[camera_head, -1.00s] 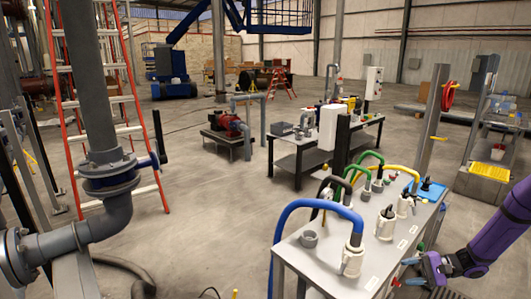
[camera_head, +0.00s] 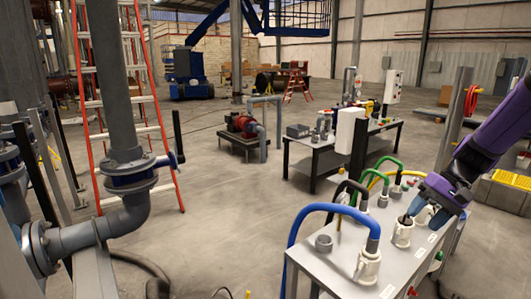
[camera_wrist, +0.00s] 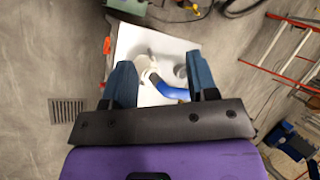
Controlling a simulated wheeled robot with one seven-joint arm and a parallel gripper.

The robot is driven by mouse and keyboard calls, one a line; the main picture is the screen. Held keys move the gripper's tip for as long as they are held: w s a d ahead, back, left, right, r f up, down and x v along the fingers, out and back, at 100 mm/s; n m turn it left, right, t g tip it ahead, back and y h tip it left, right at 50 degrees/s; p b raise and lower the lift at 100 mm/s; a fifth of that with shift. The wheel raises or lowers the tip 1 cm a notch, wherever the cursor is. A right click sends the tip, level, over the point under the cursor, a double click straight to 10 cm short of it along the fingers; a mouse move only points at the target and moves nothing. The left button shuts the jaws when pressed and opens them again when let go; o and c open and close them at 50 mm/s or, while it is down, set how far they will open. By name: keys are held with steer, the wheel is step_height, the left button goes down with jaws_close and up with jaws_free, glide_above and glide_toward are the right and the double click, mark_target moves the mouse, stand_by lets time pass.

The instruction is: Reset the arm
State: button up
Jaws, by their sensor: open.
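My gripper (camera_head: 418,205) is at the right of the head view, its purple wrist reaching in from the right. It is over the right part of the grey hose table (camera_head: 325,268), close above a white fitting (camera_head: 402,232). In the wrist view my gripper (camera_wrist: 162,80) has its two blue fingers spread wide. Nothing is held between them. Beyond the fingers, the wrist view shows a blue hose (camera_wrist: 172,92) and a white fitting (camera_wrist: 145,68) on the pale table top. Whether the fingers touch anything cannot be told.
A blue hose (camera_head: 318,208) arches to another white fitting (camera_head: 367,266); green, yellow and black hoses stand behind. A second table (camera_head: 318,150) stands farther back. A grey flanged pipe (camera_head: 125,215) and red ladder (camera_head: 172,178) are left.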

steer(key=s+a+r+n+t+h, duration=0.1)
steer(key=s+a+r+t+h, duration=0.2)
steer(key=s+r, duration=0.5)
steer(key=s+a+r+n+t+h, duration=0.2)
steer(key=s+a+r, duration=0.3)
steer(key=s, duration=0.9)
steer(key=shift+s+r+n+t+h, duration=0.35)
steer(key=shift+r+h, duration=0.25)
steer(key=shift+r, duration=0.8)
steer(key=shift+w, duration=0.1)
steer(key=shift+c, duration=0.8)
